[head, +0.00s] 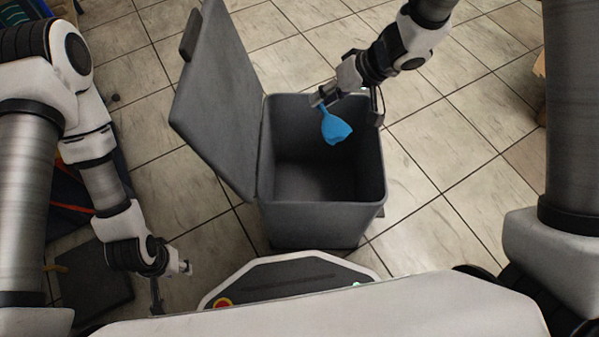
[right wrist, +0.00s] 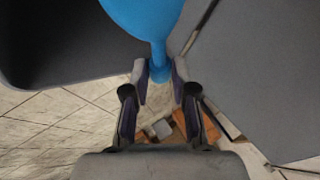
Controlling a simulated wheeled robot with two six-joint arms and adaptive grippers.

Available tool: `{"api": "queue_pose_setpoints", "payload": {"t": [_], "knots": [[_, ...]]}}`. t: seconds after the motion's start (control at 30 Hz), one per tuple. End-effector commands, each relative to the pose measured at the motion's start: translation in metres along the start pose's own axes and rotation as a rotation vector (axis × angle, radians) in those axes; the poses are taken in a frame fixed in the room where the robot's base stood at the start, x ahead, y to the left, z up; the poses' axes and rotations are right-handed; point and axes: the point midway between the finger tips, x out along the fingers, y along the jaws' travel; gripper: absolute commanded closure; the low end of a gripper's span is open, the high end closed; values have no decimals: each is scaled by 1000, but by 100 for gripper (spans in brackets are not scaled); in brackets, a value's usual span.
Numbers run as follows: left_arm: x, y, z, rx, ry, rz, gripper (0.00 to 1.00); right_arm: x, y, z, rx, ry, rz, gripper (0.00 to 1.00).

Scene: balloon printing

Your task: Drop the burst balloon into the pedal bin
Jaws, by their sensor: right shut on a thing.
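The burst balloon is a limp blue piece (head: 336,127), narrow at its neck. My right gripper (head: 322,101) is shut on that neck, and the balloon hangs over the mouth of the pedal bin near its back edge. In the right wrist view the fingertips (right wrist: 158,74) pinch the neck of the blue balloon (right wrist: 143,18). The pedal bin (head: 318,222) is dark grey, with its lid (head: 222,105) standing open on the left. The visible inside of the bin looks empty. My left gripper (head: 172,284) is open and empty, low at the left, away from the bin.
The tiled floor (head: 440,235) is clear to the right of the bin. A dark flat item (head: 95,275) lies on the floor at the left. Brown objects (right wrist: 195,128) show below the gripper in the right wrist view.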

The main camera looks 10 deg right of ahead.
Motion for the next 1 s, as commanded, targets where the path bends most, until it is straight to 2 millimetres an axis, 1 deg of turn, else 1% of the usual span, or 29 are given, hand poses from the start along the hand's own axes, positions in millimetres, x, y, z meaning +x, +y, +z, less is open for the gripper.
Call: {"api": "queue_pose_setpoints", "payload": {"t": [0.03,0.1,0.3,0.4,0.53,0.8,0.83,0.9,1.0], "knots": [[18,0,0,0,0,0,60,12,7,5,-1,1,0,86],[32,0,0,0,-1,0,60,19,12,8,-1,1,0,86],[66,-1,0,-1,0,0,60,35,22,14,0,1,0,86],[77,-1,-1,-4,2,0,60,39,25,16,-1,1,0,86],[82,-1,-1,-6,3,-1,60,41,26,17,0,0,0,86],[81,-1,-2,-6,4,-1,60,39,25,16,0,-1,0,86],[81,-1,-2,-6,4,-1,60,39,25,16,0,-1,0,67],[81,-1,-2,-6,4,-1,60,39,25,16,0,-1,0,45],[81,-1,-2,-6,4,-1,60,39,25,16,0,0,0,45]]}}
